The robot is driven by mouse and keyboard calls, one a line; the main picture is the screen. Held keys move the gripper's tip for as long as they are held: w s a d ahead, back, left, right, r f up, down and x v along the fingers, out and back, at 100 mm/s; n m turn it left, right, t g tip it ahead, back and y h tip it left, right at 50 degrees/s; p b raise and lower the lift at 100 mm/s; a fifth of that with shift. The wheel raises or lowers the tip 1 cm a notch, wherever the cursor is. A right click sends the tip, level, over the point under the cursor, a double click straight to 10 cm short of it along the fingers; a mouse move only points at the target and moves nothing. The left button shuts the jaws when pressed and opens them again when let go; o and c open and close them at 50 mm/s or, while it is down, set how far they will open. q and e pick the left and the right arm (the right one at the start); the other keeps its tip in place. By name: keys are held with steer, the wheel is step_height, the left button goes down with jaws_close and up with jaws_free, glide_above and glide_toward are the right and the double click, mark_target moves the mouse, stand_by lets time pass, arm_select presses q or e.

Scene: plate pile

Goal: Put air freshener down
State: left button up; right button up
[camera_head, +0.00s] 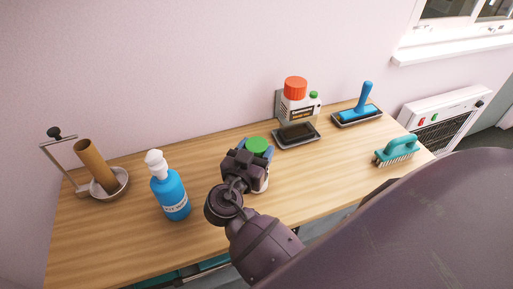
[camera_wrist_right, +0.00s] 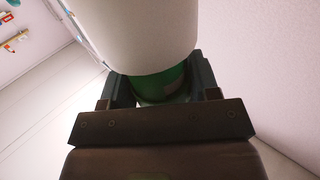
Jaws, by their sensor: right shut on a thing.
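The air freshener has a green top (camera_head: 257,145) and a pale body, most of it hidden behind my right gripper in the head view. My right gripper (camera_head: 250,160) is shut on it near the middle of the wooden table (camera_head: 320,185). In the right wrist view, the white body (camera_wrist_right: 140,35) with a green end fills the space between the fingers of my right gripper (camera_wrist_right: 162,85). I cannot tell whether its base touches the table. My left gripper does not show.
A blue pump bottle (camera_head: 171,195) stands left of the gripper, and a paper roll holder (camera_head: 107,184) stands farther left.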

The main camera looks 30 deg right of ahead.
steer(key=shift+s+a+r, duration=0.1)
steer(key=shift+a, duration=0.1)
steer(key=shift+f, duration=0.2)
steer(key=o, duration=1.1)
steer(key=shift+c, duration=0.2)
steer(key=shift+o, duration=1.1)
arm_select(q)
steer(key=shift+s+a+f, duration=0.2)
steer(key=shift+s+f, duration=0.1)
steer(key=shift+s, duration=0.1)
arm_select(e)
steer(key=shift+r, duration=0.15)
